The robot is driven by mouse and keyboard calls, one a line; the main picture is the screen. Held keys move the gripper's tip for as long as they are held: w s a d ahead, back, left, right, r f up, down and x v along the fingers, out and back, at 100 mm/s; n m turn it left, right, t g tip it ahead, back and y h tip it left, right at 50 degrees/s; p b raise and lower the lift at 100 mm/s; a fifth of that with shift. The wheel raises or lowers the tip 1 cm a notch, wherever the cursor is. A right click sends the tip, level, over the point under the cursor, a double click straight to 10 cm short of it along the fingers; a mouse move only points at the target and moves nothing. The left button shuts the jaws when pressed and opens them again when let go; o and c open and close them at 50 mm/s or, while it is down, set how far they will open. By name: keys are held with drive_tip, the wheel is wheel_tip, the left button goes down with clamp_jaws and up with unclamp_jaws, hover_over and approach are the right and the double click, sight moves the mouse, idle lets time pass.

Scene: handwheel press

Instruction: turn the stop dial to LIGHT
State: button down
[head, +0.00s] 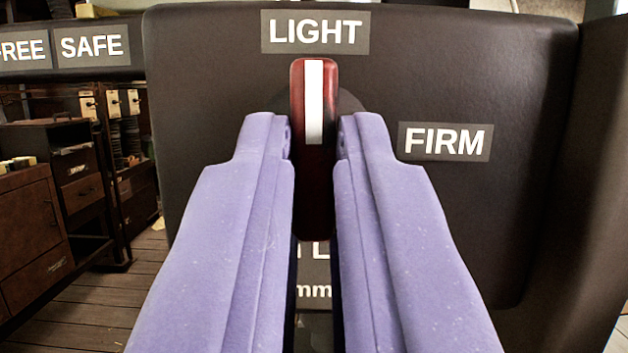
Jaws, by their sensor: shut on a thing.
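The stop dial (314,102) is a dark red bar with a white stripe on its upper half. It stands upright, and the striped end points straight up at the LIGHT label (315,32). The FIRM label (445,141) is to the right of the dial. My gripper (315,138) has its two purple fingers on either side of the bar, shut on it. The fingers hide part of the dial's round base and most of a label below it.
The dial sits on a dark panel (210,90) that fills the middle of the view. At the upper left is another dark part with a SAFE label (91,46) and a partly cut-off label. Wooden cabinets (30,230) stand on a plank floor behind at the left.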

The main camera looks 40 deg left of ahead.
drive_tip(key=c, duration=1.2)
unclamp_jaws()
drive_tip(key=shift+o, duration=0.2)
drive_tip(key=p+v, duration=0.1)
drive_tip(key=v, duration=0.6)
drive_tip(key=shift+s+d+f, duration=0.15)
drive_tip(key=shift+s+d, duration=0.05)
drive_tip(key=shift+s, duration=0.1)
